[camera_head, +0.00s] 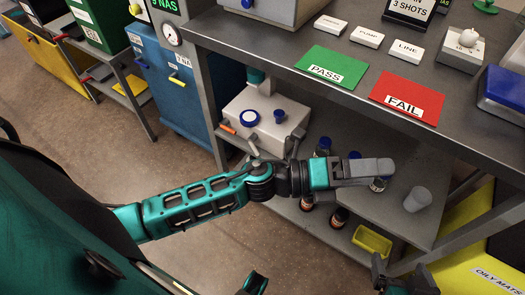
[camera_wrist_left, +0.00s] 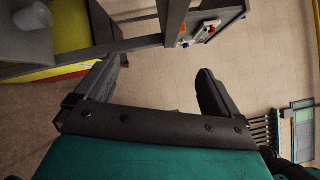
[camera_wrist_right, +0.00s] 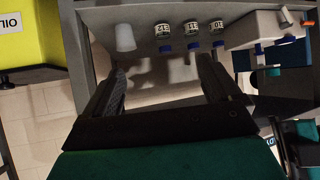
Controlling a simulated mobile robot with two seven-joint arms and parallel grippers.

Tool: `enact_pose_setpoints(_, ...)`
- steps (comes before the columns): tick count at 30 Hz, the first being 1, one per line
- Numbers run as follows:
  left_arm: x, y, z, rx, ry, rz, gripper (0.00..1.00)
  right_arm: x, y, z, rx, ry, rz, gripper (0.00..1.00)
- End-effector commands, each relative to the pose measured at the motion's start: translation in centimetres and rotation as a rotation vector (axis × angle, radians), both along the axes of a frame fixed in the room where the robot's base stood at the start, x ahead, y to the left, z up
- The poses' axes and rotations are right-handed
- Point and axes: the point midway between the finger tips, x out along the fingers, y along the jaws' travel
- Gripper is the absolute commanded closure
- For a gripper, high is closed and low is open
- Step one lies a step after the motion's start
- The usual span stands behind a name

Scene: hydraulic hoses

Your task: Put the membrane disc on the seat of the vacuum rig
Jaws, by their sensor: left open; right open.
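A pale box (camera_head: 268,122) stands on the lower shelf, with a white-centred blue ring (camera_head: 250,118) and a blue knob (camera_head: 280,116) on top. It may be the vacuum rig; I cannot tell whether the ring is its seat or the membrane disc. No separate disc is clear. My left gripper (camera_head: 364,172) is open and empty, right of the pale box and over the shelf in the head view; its fingers also show apart in the left wrist view (camera_wrist_left: 160,66). My right gripper (camera_head: 404,280) is low in the head view; its open, empty fingers show in the right wrist view (camera_wrist_right: 163,66).
Several blue-capped bottles (camera_wrist_right: 191,28) and a grey cup (camera_head: 417,199) stand on the lower shelf. A yellow tray (camera_head: 372,241) is below. The upper bench holds a green PASS card (camera_head: 332,67), a red FAIL card (camera_head: 407,97) and white label blocks (camera_head: 367,36).

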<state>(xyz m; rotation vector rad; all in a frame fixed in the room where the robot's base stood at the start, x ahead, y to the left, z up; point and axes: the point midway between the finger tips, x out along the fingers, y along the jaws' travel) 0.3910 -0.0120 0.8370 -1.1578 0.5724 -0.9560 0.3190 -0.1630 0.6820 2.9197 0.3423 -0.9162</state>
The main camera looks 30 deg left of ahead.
Motion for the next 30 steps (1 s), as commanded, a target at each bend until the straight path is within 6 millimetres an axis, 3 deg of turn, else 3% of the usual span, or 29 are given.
enact_pose_setpoints(1, -0.7, -1.3, -1.9, 0.151, -0.182, -0.121, 0.04, 0.2, 0.1, -1.3, 0.003, -0.004, 0.001, 0.09)
enact_pose_setpoints(3, -2.2, -2.4, -4.5, 0.367, -0.433, -0.300, 0.04, 0.4, 0.2, -1.9, 0.006, -0.007, 0.002, 0.09)
enact_pose_setpoints(6, -3.2, -1.4, -9.8, 0.683, -0.763, -0.569, 0.04, 0.5, 0.4, -3.1, 0.009, -0.004, 0.004, 0.09)
enact_pose_setpoints(8, -2.9, 0.6, -13.3, 0.878, -0.939, -0.741, 0.04, 0.6, 0.5, -3.7, 0.012, -0.006, 0.008, 0.09)
enact_pose_setpoints(10, -1.6, 4.3, -17.0, 1.107, -1.110, -0.954, 0.04, 0.7, 0.7, -4.4, 0.014, -0.007, 0.011, 0.09)
enact_pose_setpoints(13, 1.5, 10.9, -20.3, 1.411, -1.269, -1.252, 0.04, 0.9, 1.0, -5.2, 0.017, -0.008, 0.020, 0.09)
enact_pose_setpoints(18, 6.3, 20.3, -21.0, 1.771, -1.323, -1.643, 0.04, 1.2, 1.4, -5.8, 0.021, -0.015, 0.030, 0.09)
enact_pose_setpoints(21, 8.0, 23.8, -20.2, 1.895, -1.298, -1.788, 0.04, 1.3, 1.4, -5.9, 0.022, -0.017, 0.032, 0.09)
enact_pose_setpoints(25, 9.1, 26.0, -19.4, 1.973, -1.265, -1.883, 0.04, 1.3, 1.4, -5.9, 0.023, -0.017, 0.032, 0.09)
enact_pose_setpoints(30, 9.3, 26.4, -19.1, 1.987, -1.259, -1.901, 0.04, 1.3, 1.5, -5.9, 0.024, -0.016, 0.031, 0.09)
